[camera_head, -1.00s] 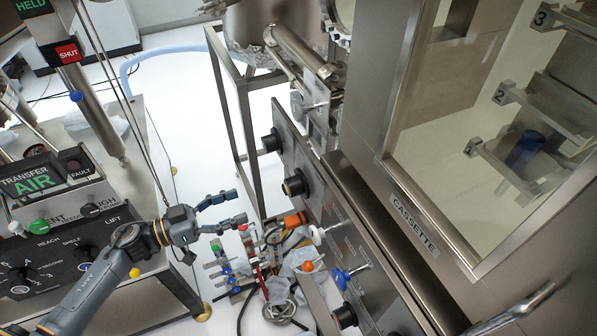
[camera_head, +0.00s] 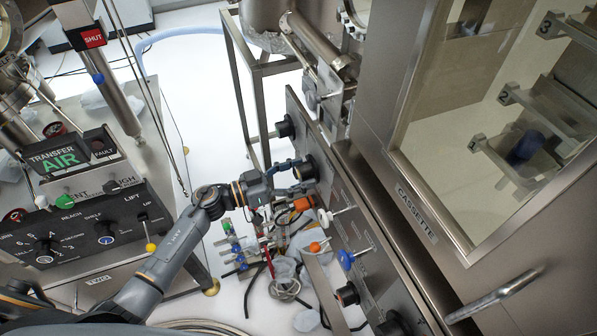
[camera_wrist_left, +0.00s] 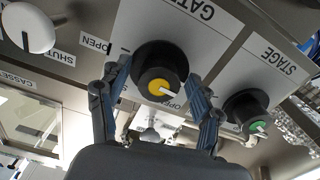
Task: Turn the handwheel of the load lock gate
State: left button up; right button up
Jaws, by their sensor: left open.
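The handwheel is a black knob with a yellow centre and a white pointer mark (camera_wrist_left: 158,75), on a light panel lettered GATE. In the head view it is the black knob (camera_head: 309,166) on the steel cabinet's sloping front. My left gripper (camera_head: 297,175) is open in front of it. In the left wrist view the two blue fingers (camera_wrist_left: 160,88) stand on either side of the knob, with their tips beside its rim. I cannot tell whether they touch it. My right gripper is not in view.
A black knob with a green centre (camera_wrist_left: 245,112), lettered STAGE, sits beside the handwheel. A white handle (camera_head: 325,217), an orange ball (camera_head: 315,247) and a blue handle (camera_head: 349,258) stick out nearer. Cables and plastic bags lie on the floor below. The TRANSFER console (camera_head: 75,160) stands at left.

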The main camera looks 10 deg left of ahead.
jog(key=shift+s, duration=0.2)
pick_arm(q)
jog(key=c, duration=1.1)
jog(key=shift+c, duration=0.2)
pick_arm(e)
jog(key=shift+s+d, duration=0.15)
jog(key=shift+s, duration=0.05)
